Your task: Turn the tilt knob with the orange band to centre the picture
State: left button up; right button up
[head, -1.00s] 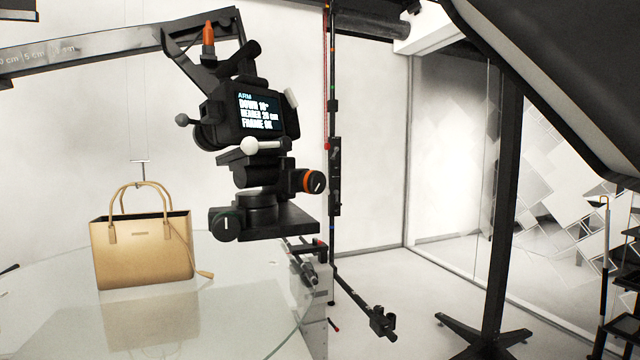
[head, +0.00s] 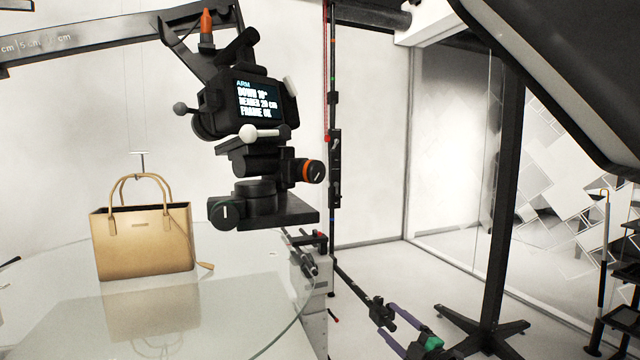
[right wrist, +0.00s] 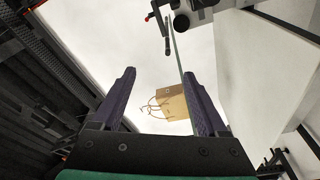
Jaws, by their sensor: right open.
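The tilt knob with the orange band (head: 313,172) is on the right side of the black camera head, its white mark slanted slightly from upright. The camera screen (head: 259,103) reads "ARM", "DOWN 10°", "NEARER 20 cm" and a "FRAME" line whose end is hard to read. My right gripper (head: 386,322) has purple fingers and is low at the bottom, below and right of the knob, well apart from it. In the right wrist view the gripper (right wrist: 158,72) is open and empty. My left gripper is not seen.
A tan handbag (head: 143,243) stands on the glass turntable (head: 240,262); it also shows in the right wrist view (right wrist: 170,103). A green-banded knob (head: 225,212) sits lower left on the head. A black stand (head: 494,220) and dark panel (head: 560,80) are at right.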

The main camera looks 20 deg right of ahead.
jog(key=s+a+r+n+y, duration=0.2)
jog(key=r+n+y, duration=0.15)
jog(key=r, duration=0.45)
jog(key=s+a+r+n+y, duration=0.1)
jog(key=a+r+n+y, duration=0.1)
jog(key=r+n, duration=0.45)
jog(key=s+a+r+n+y, duration=0.2)
jog(key=r, duration=0.8)
jog(key=n+g+h, duration=0.2)
jog(key=n+g, duration=0.1)
jog(key=n, duration=1.1)
send_near(319, 175)
jog(key=p+x, duration=0.2)
jog(key=x, duration=0.1)
jog(key=p+x, duration=0.2)
jog(key=x, duration=0.1)
jog(key=p+x, duration=0.2)
jog(key=x, duration=0.1)
jog(key=shift+r, duration=0.25)
jog(key=shift+w+a+f, duration=0.2)
jog(key=shift+w+f, duration=0.05)
jog(key=shift+w, duration=0.25)
jog(key=shift+s, duration=0.15)
grip_shut()
